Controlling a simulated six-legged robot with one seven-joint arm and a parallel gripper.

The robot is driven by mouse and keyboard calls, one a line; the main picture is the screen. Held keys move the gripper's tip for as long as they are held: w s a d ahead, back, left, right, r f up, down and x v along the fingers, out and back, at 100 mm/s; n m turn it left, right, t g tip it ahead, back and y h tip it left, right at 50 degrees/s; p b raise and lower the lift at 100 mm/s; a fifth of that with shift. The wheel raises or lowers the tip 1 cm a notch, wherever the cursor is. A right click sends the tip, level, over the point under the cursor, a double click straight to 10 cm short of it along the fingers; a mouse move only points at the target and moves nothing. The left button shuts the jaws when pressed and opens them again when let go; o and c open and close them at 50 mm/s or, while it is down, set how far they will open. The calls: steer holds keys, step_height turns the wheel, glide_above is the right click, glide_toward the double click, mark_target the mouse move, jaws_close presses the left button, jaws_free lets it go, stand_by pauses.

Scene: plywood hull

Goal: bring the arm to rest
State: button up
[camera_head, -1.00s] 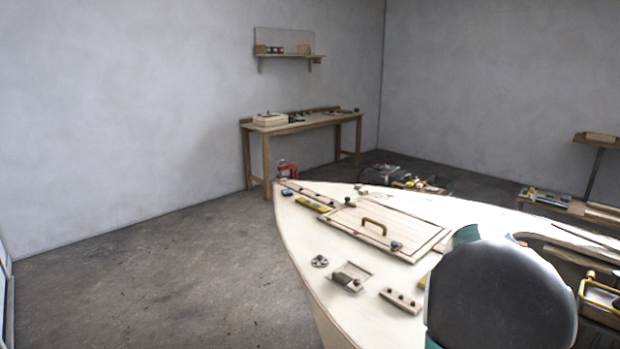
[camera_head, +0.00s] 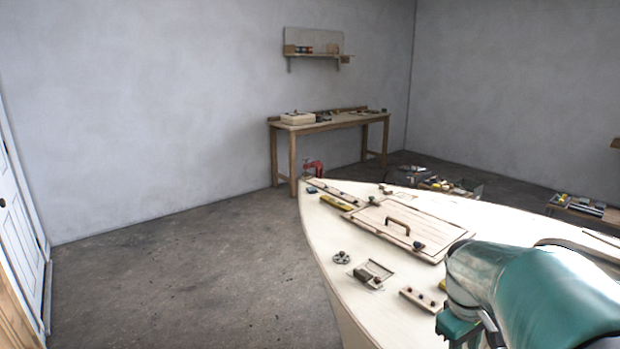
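My arm, teal and silver, reaches in from the lower right of the head view, over the right part of the plywood hull (camera_head: 345,238). At its near end a teal and dark part shows at the bottom edge, but I cannot make out the gripper's fingers. Whether it holds anything is hidden. The hull's pale deck carries a hatch panel (camera_head: 378,222) with a brown handle (camera_head: 397,223).
A wooden workbench (camera_head: 330,122) stands by the back wall under a small shelf (camera_head: 318,55). A white door (camera_head: 18,235) is at the left edge. A low bench (camera_head: 588,208) with tools is at the right. The floor left of the hull is clear.

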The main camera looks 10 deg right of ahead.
steer(key=s+a+r+t, duration=0.2)
steer(key=a, duration=0.6)
steer(key=s+a+r+m+t+y, duration=0.1)
steer(key=s+a+r+t, duration=0.1)
steer(key=a, duration=0.5)
steer(key=s+a+r+m+t+y, duration=0.1)
steer(key=s+a+r+t, duration=0.1)
steer(key=a, duration=0.6)
steer(key=shift+s+a+r, duration=0.3)
steer(key=shift+s+r, duration=0.15)
steer(key=shift+s, duration=0.4)
